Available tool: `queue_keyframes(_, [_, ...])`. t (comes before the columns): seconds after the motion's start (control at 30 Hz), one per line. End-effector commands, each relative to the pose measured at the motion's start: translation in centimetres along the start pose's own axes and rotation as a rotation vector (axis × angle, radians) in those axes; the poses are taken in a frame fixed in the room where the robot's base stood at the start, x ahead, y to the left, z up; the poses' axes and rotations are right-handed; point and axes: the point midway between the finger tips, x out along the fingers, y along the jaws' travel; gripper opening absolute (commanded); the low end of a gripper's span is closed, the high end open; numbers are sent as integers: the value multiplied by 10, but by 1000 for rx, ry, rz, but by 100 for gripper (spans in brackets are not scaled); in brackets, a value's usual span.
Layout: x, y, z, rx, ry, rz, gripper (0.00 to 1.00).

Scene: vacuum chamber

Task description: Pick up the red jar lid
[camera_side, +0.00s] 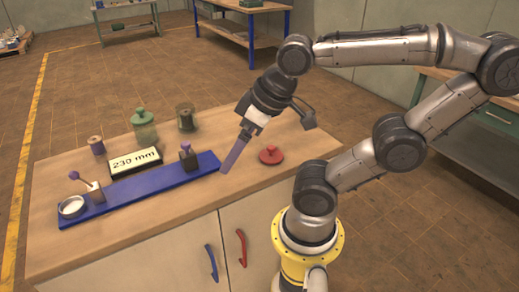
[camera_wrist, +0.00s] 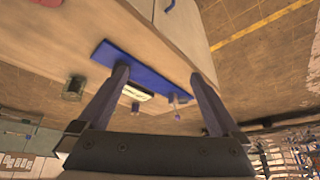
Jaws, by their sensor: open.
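The red jar lid (camera_side: 271,155), a flat disc with a knob on top, lies on the wooden bench in the side view, right of the blue tray. My gripper (camera_side: 225,171) points down left of the lid, apart from it, near the tray's right end. The fingers' height above the bench is hard to judge. In the wrist view my gripper (camera_wrist: 159,74) has its two fingers spread wide, with nothing held between them. A small reddish patch (camera_wrist: 48,2) at the top left edge of that view may be the lid, cut off by the frame.
The blue tray (camera_side: 145,193) holds a white dish, a small block with a purple knob and a dark block. Behind it stand a "230 mm" sign (camera_side: 135,161), a green-lidded jar (camera_side: 144,128), an open glass jar (camera_side: 186,118) and a spool (camera_side: 96,146). Bench around the lid is clear.

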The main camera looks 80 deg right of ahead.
Motion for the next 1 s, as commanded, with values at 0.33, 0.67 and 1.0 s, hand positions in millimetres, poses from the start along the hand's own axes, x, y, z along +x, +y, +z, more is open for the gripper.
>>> queue_keyframes(0.33, [-3,43,-27,404,-93,127,100])
queue_keyframes(0.67, [4,140,-20,939,-217,319,100])
queue_keyframes(1.0, [2,202,23,1247,-293,409,100])
